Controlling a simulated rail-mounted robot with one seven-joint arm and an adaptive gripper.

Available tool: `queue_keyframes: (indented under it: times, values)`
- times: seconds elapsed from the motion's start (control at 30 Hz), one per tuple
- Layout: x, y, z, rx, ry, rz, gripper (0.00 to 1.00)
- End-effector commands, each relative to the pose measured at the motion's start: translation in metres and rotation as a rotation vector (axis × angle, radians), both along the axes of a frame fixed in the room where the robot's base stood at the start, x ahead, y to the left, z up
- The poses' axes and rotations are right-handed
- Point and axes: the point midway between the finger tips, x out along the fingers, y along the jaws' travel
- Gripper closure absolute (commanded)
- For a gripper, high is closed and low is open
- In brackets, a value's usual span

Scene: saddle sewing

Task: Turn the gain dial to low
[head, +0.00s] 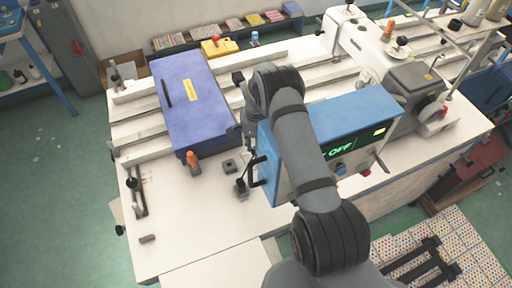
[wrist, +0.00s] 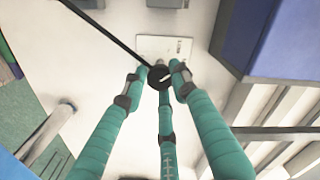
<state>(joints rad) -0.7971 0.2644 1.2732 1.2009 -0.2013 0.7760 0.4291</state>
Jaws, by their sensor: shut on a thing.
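In the wrist view a round black dial (wrist: 160,77) with a white pointer line sits on a small pale plate (wrist: 178,46). The pointer slants up to the right in the picture. My gripper (wrist: 160,76) has three teal fingers, shut on the dial's rim from both sides and from below. The fingertips hide part of the rim. Any lettering on the plate is too small to read. In the head view my arm bends over the table, and I cannot make out my fingertips or this dial there.
A blue-purple box (head: 190,128) lies on the white table (head: 200,225); it also shows in the wrist view (wrist: 285,40). A blue control box (head: 345,125) with a green OFF display stands beside my arm. A sewing machine (head: 365,50) stands behind. The table's front left is mostly clear.

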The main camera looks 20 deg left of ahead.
Motion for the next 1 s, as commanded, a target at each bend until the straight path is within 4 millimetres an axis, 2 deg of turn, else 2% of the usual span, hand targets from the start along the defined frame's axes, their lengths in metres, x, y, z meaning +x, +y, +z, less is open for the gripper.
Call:
queue_keyframes:
  times: [0.37,0.53,0.8,1.0]
  values:
    - [0.0001,0.0001,0.0002,0.0,0.0,0.0,0.99]
    - [0.001,-0.0003,-0.0052,0.001,-0.001,0.066,0.99]
    - [0.0012,0.0002,-0.0044,0.001,-0.003,0.345,0.99]
    - [0.0001,-0.0002,0.0001,-0.001,0.0,0.4,0.99]
